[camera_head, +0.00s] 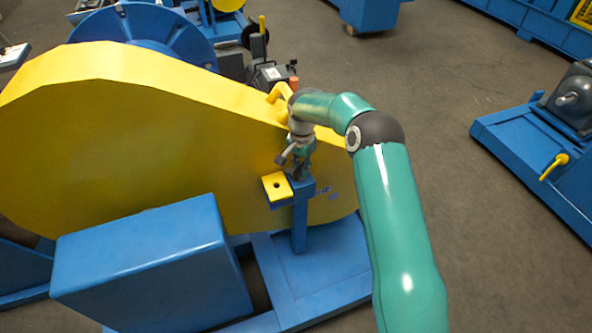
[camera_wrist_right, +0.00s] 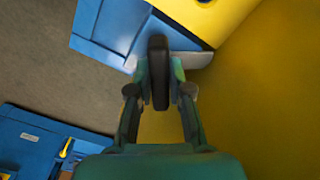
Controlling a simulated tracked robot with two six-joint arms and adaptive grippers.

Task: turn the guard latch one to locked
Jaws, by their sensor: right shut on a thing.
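The large yellow chain guard (camera_head: 120,130) fills the left of the head view. At its right end a blue post (camera_head: 300,225) carries a yellow tab (camera_head: 277,187) with a dark hole. My right gripper (camera_head: 299,168) is at the top of this post, close to the guard's face. In the right wrist view my right gripper (camera_wrist_right: 159,85) is shut on a dark bar, the latch handle (camera_wrist_right: 158,60), which stands between the fingertips. The gripper mostly hides the latch in the head view, so its exact turn is unclear. My left gripper is not in view.
A blue box-shaped housing (camera_head: 150,262) stands in front of the guard. A yellow handle (camera_head: 281,92) sits on the guard's top edge beside my right wrist. Another blue machine (camera_head: 545,165) stands at the right, with open floor (camera_head: 445,130) between.

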